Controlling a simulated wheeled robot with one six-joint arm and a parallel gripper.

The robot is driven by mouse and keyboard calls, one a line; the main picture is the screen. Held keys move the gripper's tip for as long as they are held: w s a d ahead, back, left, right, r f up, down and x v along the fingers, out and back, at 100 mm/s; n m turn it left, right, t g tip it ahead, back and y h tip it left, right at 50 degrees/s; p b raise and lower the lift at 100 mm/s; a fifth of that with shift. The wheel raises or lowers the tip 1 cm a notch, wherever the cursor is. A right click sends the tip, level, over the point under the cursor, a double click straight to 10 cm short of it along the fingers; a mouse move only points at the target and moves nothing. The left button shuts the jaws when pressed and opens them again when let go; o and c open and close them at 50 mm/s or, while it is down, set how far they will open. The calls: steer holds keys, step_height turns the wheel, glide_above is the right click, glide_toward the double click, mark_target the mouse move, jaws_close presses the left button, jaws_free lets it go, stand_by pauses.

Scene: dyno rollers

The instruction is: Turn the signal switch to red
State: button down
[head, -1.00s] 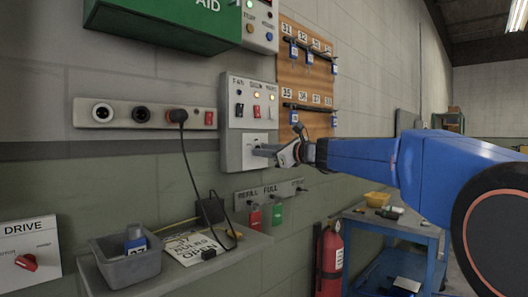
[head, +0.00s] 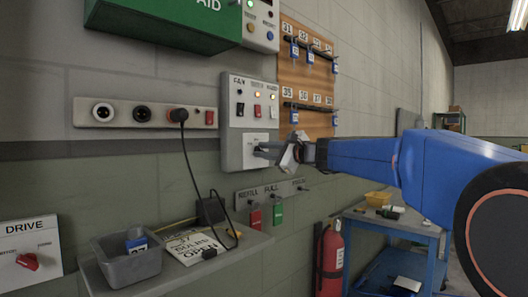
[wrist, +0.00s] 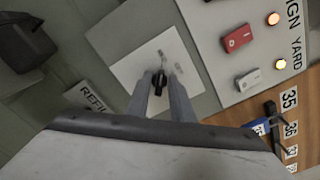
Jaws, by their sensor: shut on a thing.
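A grey wall panel (head: 232,107) carries a white plate (wrist: 135,70) at its bottom with a small black switch knob (wrist: 160,82). The plate's small markings are unreadable; I cannot tell which position the knob points to. My gripper (head: 262,148) reaches the plate from the right. In the wrist view, its two grey fingers (wrist: 163,90) are closed around the knob, one on each side. In the head view the fingers largely hide the knob. No signal label is readable on the plate.
Above the plate are a red rocker (wrist: 237,38), a white rocker (wrist: 247,79) and lit lamps (wrist: 274,19). A key board (head: 308,75) hangs to the right. Sockets with a plugged cable (head: 180,116) are left. A shelf with a grey bin (head: 128,268) lies below.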

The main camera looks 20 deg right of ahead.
steer(key=c, duration=1.8)
jaws_free()
steer(key=shift+c, duration=0.2)
steer(key=v, duration=1.7)
steer(key=shift+s, duration=0.2)
steer(key=shift+f, duration=0.1)
